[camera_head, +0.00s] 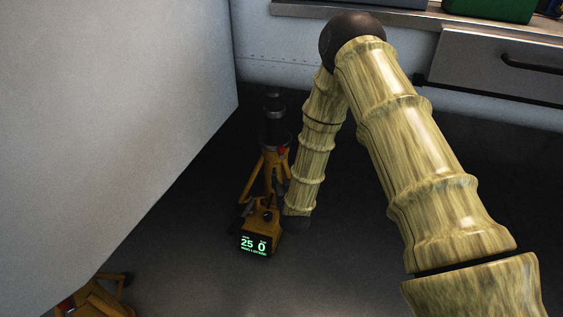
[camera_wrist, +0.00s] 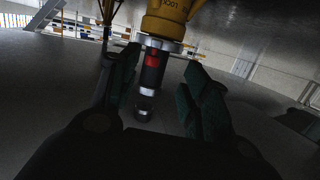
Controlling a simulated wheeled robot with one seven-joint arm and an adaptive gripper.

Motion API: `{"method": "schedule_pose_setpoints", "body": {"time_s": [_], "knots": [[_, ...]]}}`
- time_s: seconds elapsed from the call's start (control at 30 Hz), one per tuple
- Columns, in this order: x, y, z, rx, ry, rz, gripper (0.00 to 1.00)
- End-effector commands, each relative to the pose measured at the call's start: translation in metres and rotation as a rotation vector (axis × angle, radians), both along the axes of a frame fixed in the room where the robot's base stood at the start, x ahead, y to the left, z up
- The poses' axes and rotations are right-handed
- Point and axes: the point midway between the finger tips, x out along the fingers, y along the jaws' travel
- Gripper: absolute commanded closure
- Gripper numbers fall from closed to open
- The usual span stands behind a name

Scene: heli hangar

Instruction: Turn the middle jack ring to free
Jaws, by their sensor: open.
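A yellow tripod jack (camera_head: 270,160) stands on the dark floor beside the white wall panel, with a dark collar, a red mark and a dark top. A yellow box at its foot has a green display (camera_head: 253,245) reading 25 and 0; its small lower line is hard to read. In the wrist view, the jack's yellow body (camera_wrist: 168,22) bears upside-down lettering that seems to read LOCK, beside a silver ring (camera_wrist: 160,43) and a dark shaft with a red mark (camera_wrist: 152,63). My gripper (camera_wrist: 162,65) is open, its fingers either side of the shaft, with visible gaps.
Another yellow stand (camera_head: 95,298) is partly visible at lower left. The large pale panel (camera_head: 110,110) closes off the left side. A workbench with a drawer (camera_head: 490,65) stands behind at right. My arm covers much of the floor right of the jack.

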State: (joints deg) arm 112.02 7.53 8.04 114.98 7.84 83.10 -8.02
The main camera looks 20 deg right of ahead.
Motion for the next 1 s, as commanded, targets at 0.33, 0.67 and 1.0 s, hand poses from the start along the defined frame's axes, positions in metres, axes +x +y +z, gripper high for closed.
{"method": "schedule_pose_setpoints", "body": {"time_s": [0.33,0.67,1.0], "knots": [[0.039,-0.009,0.006,-0.02,-0.177,-0.049,0.53],[0.064,-0.015,0.007,-0.023,-0.193,-0.056,0.53],[0.117,-0.027,0.007,-0.023,-0.193,-0.055,0.53]]}}
